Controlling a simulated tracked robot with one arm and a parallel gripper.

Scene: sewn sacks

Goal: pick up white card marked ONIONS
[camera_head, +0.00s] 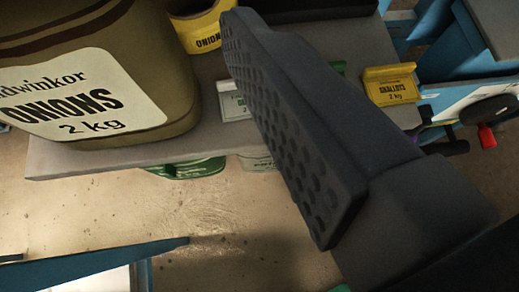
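A small white card (234,102) stands on the grey shelf board, left of my gripper's finger. The finger hides its right part, and its print is too small and cut off to read surely. My gripper (285,130) shows as one large dark finger with a dimpled pad facing left. Nothing touches the pad, and the other finger is out of view.
A brown sack (165,60) with a white ONIONS 2 kg label stands at left on the grey board (75,161). A yellow SHALLOTS card (391,86) is right of the finger. Green items (185,169) show below the board edge. A blue frame (90,262) is at lower left.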

